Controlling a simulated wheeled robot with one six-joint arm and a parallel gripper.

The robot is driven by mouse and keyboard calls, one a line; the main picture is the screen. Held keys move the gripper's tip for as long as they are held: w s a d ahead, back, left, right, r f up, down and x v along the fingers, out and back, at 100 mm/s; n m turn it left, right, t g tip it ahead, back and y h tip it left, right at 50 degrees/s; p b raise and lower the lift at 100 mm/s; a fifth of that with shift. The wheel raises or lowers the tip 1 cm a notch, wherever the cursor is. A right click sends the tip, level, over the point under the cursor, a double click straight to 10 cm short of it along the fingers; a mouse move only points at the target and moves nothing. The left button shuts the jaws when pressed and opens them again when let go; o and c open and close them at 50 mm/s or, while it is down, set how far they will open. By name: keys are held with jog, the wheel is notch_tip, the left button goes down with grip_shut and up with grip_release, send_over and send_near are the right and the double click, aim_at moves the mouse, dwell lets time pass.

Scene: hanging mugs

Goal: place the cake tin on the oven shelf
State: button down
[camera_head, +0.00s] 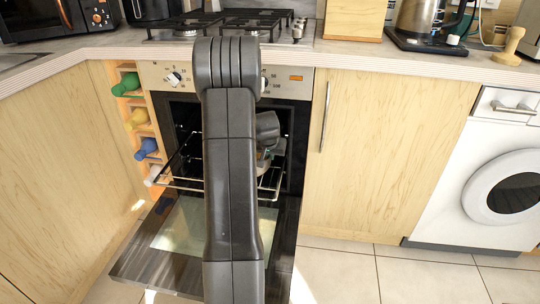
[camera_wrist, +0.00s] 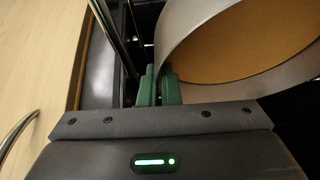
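The cake tin (camera_wrist: 205,28) shows in the wrist view as a grey metal ring wall with a brown inside. My gripper (camera_wrist: 159,88) has green fingers close together at the tin's near left wall, and they appear closed on that wall. In the head view my arm hides the tin and most of my gripper (camera_head: 264,160), which is at the oven opening. The oven shelf (camera_head: 180,184) is a wire rack that sticks out of the open oven. Whether the tin touches the shelf cannot be seen.
The oven door (camera_head: 140,264) is folded down in front. A cupboard door (camera_head: 385,155) with a vertical handle is right of the oven, and a bottle rack (camera_head: 140,118) is on its left. A gas hob (camera_head: 225,22) lies above. The floor at the right is clear.

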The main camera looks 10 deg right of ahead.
jog(key=shift+f, duration=0.2)
jog(key=c, duration=1.3)
grip_release()
jog(key=shift+o, duration=0.2)
jog(key=p+v, duration=0.4)
jog(key=v, duration=0.9)
jog(key=shift+s+a+r, duration=0.2)
jog(key=shift+r, duration=0.15)
